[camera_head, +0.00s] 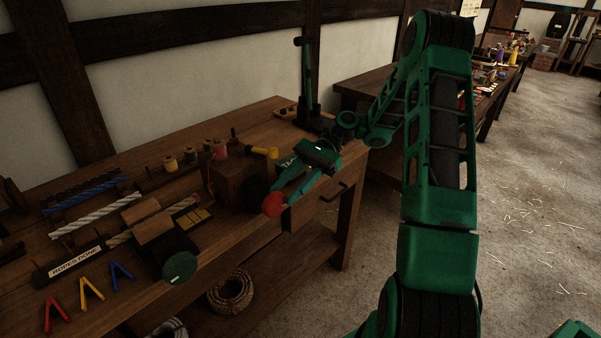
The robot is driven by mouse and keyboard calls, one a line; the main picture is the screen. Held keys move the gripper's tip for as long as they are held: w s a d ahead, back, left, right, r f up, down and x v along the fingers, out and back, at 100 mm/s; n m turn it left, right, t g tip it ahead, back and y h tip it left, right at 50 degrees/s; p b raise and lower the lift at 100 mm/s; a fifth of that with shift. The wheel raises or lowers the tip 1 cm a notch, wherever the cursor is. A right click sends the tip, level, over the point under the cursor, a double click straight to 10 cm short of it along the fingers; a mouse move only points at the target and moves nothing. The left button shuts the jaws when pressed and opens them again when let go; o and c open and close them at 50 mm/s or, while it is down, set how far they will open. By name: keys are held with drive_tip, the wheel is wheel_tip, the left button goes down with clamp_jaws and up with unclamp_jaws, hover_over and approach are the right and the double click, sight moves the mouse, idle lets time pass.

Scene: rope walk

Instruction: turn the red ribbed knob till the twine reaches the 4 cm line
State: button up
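The red knob (272,204) shows as a small round shape at the front of a dark block on the bench; its ribs are too small to make out. My gripper (282,196) reaches down to it from the upper right, its green fingers apart and their tips right beside the knob. I cannot tell whether they touch or clasp it. A thin reddish line, perhaps the twine (209,178), runs down by the wooden block (236,182) left of the knob. The 4 cm line cannot be made out.
The bench (285,108) also holds several thread spools (190,156), a yellow-handled tool (262,152), rope lengths (97,215), a dark green disc (180,268) and coloured A-shaped pieces (91,288). A rope coil (230,292) lies on the shelf below. Open floor (530,200) lies to the right.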

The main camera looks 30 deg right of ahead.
drive_tip(key=v, duration=0.8)
drive_tip(key=shift+w+d, duration=0.25)
drive_tip(key=shift+d, duration=0.1)
drive_tip(key=shift+r, duration=0.1)
drive_tip(key=shift+a, duration=0.15)
